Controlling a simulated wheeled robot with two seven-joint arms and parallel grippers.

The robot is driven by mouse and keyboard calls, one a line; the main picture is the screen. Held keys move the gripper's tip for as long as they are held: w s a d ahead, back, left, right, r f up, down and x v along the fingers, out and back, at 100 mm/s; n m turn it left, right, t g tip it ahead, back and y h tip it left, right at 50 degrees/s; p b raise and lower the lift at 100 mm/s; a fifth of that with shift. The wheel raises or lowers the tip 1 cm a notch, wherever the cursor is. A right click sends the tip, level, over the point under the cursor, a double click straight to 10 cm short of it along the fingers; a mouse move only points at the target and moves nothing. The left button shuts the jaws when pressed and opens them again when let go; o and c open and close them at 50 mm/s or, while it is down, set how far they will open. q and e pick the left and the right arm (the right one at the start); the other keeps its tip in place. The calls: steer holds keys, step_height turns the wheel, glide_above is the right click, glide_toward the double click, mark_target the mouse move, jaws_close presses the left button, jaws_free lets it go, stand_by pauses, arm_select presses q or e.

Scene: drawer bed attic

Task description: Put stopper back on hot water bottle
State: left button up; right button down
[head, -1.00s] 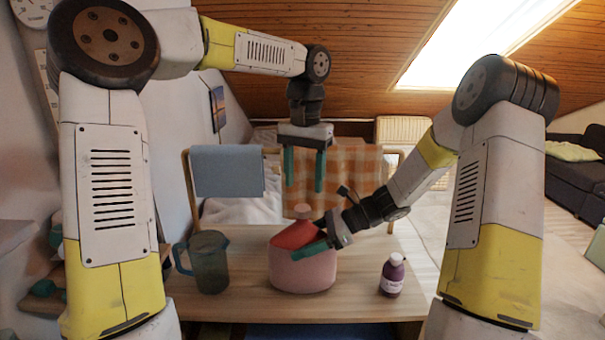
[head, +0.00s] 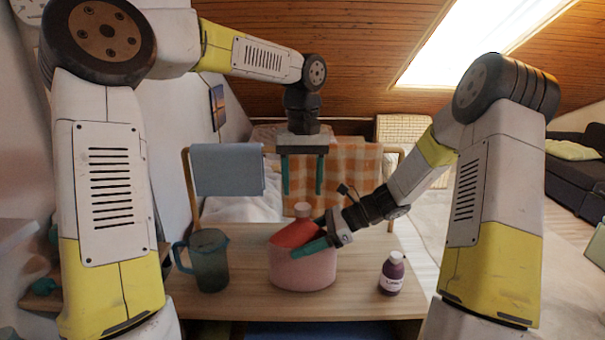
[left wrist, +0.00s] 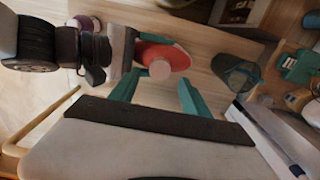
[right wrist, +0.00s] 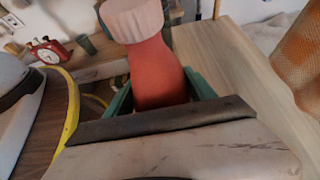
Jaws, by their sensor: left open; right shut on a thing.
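The hot water bottle stands on the wooden table in the head view, with a red upper part (head: 297,233) and a pink lower body (head: 303,272). A pale pink stopper (head: 302,210) sits at the top of its red neck; it also shows in the right wrist view (right wrist: 133,18) and left wrist view (left wrist: 160,69). I cannot tell how tightly it is seated. My right gripper (head: 316,234) is shut on the bottle, its fingers on either side of the red part. My left gripper (head: 302,193) is open and empty, pointing down just above the stopper, apart from it.
On the wooden table (head: 240,307), a teal jug (head: 209,262) stands left of the bottle and a purple bottle with a white cap (head: 392,273) stands at the right.

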mark_target(302, 206)
arm_select(q)
steer(key=shift+f, duration=2.5)
jaws_close()
steer(key=m, duration=1)
steer(key=shift+o, duration=0.6)
jaws_free()
